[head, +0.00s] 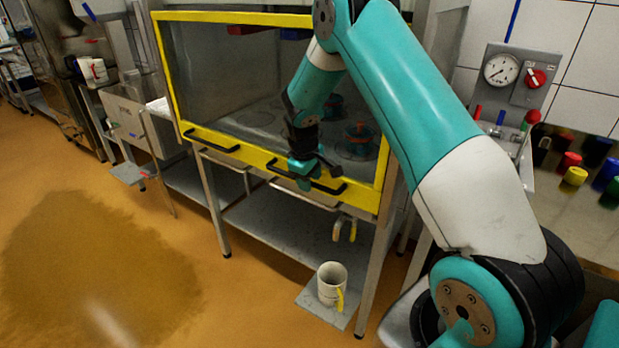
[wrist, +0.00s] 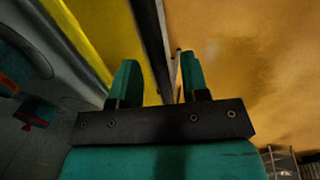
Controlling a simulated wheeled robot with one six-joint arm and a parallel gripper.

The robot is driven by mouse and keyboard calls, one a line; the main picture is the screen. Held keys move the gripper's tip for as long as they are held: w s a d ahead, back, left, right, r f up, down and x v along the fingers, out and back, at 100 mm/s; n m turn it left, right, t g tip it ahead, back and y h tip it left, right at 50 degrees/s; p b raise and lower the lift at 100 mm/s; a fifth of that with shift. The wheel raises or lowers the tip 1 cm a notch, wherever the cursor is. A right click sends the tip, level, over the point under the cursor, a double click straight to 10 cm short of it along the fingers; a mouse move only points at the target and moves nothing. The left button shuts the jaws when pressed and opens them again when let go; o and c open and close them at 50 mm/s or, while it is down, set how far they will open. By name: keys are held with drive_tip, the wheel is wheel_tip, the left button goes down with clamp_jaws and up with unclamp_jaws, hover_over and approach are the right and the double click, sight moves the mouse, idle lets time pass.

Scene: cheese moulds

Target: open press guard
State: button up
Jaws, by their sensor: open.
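The press guard is a clear panel in a yellow frame (head: 168,75), closed across the front of the press. Its lower yellow bar carries two black handles, a left one (head: 212,142) and a right one (head: 330,187). My gripper (head: 304,172) is at the right handle, partly covering it. In the wrist view the teal fingers (wrist: 158,78) are open, with the black handle bar (wrist: 150,35) running between them. The yellow frame (wrist: 82,40) lies to the left there. I cannot tell whether a finger touches the bar.
Round moulds (head: 360,138) stand inside behind the guard. Below is a steel shelf (head: 275,225), and a white mug (head: 332,282) stands on a low plate. A gauge panel (head: 515,75) and coloured pots (head: 575,176) are at the right. The floor at the left is open.

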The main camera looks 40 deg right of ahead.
clamp_jaws()
wheel_tip(320, 180, up, 44)
drive_tip(key=p, duration=2.5)
drive_tip(key=shift+p, duration=0.35)
drive_tip(key=shift+w, duration=0.1)
unclamp_jaws()
drive_tip(key=shift+f, duration=0.15)
drive_tip(key=s+a+r+p, duration=0.1)
drive_tip(key=a+r, duration=0.2)
drive_tip(key=r, duration=1.4)
drive_tip(key=shift+s, duration=0.15)
